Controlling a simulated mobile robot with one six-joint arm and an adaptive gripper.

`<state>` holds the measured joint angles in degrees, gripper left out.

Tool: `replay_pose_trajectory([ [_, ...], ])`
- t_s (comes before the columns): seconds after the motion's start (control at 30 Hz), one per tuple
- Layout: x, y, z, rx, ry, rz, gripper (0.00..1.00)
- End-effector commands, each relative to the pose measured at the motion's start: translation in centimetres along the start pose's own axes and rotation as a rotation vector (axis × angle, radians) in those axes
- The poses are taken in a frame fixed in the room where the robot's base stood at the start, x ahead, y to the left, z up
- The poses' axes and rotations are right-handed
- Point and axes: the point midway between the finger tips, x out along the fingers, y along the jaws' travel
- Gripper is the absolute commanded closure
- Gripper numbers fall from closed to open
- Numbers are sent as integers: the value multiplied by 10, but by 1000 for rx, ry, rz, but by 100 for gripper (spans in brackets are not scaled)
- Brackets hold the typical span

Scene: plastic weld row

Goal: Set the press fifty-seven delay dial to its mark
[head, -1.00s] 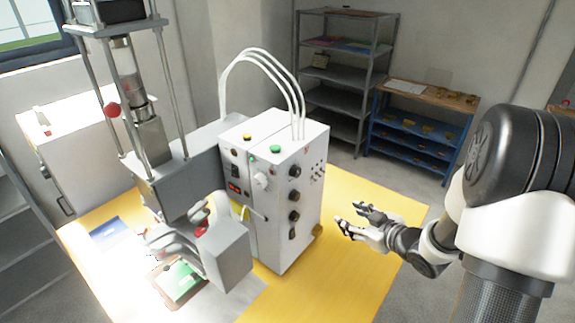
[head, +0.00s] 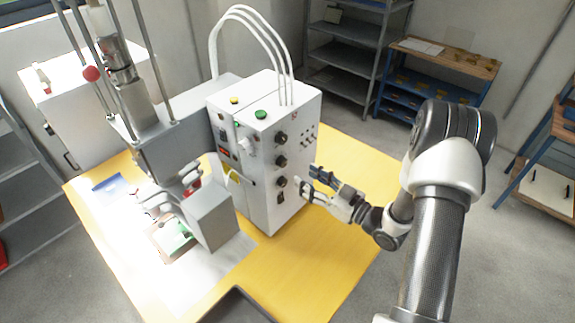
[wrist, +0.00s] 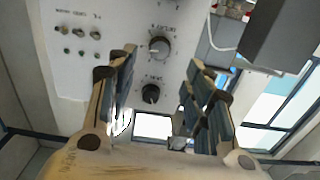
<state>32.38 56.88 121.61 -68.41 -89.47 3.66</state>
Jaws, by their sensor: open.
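The white press control box (head: 250,165) stands on the yellow table. Its right face carries a column of black knobs, with an upper knob (head: 281,137), a middle knob (head: 281,160) and a lower knob (head: 281,182). My gripper (head: 311,180) is open and empty, just right of the lower knob and apart from the panel. In the wrist view, a larger knob (wrist: 160,46) and a smaller knob (wrist: 150,93) show between my open fingers (wrist: 163,68). Printed labels sit beside both knobs, too small to read surely. I cannot tell which mark is the target.
Small toggle switches (head: 308,136) sit right of the knobs. A black rocker switch (head: 280,198) is below them. The press (head: 160,135) with its grey head stands left of the box. White hoses (head: 275,35) arch above it. The table's right part (head: 350,245) is clear.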

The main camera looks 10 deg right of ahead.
Motion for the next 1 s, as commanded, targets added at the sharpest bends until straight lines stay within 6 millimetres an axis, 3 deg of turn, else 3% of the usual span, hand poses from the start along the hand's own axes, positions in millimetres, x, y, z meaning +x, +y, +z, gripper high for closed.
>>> replay_pose_trajectory([
  [0.2, 48, -2, 0, -1, 0, -5, 53],
  [0.4, 76, 0, 0, -1, 0, -2, 53],
  [0.83, 86, 0, 0, 0, 0, 1, 53],
  [1.0, 86, 0, 0, 0, 0, 1, 64],
])
